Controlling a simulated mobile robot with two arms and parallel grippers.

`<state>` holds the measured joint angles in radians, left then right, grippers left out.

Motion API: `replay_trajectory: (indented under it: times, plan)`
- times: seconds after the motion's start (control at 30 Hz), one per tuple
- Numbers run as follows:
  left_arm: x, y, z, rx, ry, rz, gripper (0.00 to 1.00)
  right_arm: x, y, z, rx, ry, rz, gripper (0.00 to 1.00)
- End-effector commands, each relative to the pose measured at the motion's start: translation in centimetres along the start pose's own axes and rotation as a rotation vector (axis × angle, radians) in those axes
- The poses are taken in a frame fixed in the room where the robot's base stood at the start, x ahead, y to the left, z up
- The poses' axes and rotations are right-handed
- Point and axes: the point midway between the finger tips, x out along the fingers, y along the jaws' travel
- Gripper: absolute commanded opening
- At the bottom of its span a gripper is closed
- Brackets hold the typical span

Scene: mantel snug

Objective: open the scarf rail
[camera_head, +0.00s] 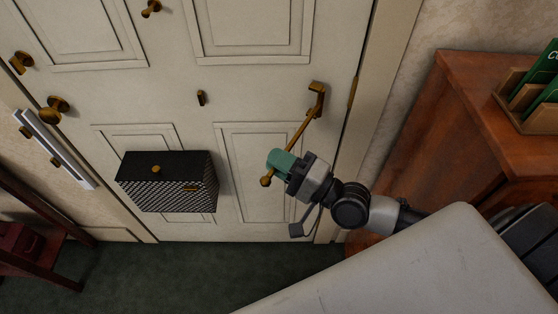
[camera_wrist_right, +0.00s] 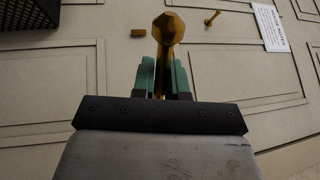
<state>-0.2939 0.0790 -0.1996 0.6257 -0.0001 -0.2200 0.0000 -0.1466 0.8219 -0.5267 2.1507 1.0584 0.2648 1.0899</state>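The scarf rail (camera_head: 305,130) is a thin brass bar on the cream door (camera_head: 280,68). It runs from a bracket at the door's right side down and left to a knobbed end. My right gripper (camera_head: 281,161) has green fingers at the rail's lower part, near the knob. In the right wrist view, the rail's knob (camera_wrist_right: 168,28) rises beyond the fingertips, and the bar passes between the two fingers (camera_wrist_right: 164,78). The fingers look closed on the bar, though the contact itself is partly hidden. My left gripper is not in view.
A black mesh box (camera_head: 168,164) is on the door's lower left. Brass fittings (camera_head: 56,108) are at the left. A wooden cabinet (camera_head: 450,120) stands at the right, with green books (camera_head: 540,82) in a holder. A dark red bench (camera_head: 38,215) stands lower left. Green carpet (camera_head: 200,270) lies below.

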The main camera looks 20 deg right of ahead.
Motion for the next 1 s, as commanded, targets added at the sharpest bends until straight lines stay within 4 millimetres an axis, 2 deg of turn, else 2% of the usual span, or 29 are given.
replay_trajectory:
  times: [0.3, 0.4, 0.57, 0.7, 1.0]
  plan:
    - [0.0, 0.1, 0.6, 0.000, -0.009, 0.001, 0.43, -0.1, 0.0, 0.0, -0.001, 0.001, -0.001, 0.22]
    - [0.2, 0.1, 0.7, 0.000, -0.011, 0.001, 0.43, -0.6, 0.1, 0.0, -0.001, 0.001, 0.002, 0.22]
    - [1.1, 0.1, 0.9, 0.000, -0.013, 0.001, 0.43, -3.1, 0.4, 0.0, -0.002, -0.002, 0.006, 0.22]
    - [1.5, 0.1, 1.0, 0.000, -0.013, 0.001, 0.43, -5.9, 0.4, 0.1, -0.002, -0.003, 0.008, 0.22]
    - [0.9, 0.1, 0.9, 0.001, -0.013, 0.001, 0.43, -10.0, 0.1, 0.0, 0.000, 0.000, 0.006, 0.22]
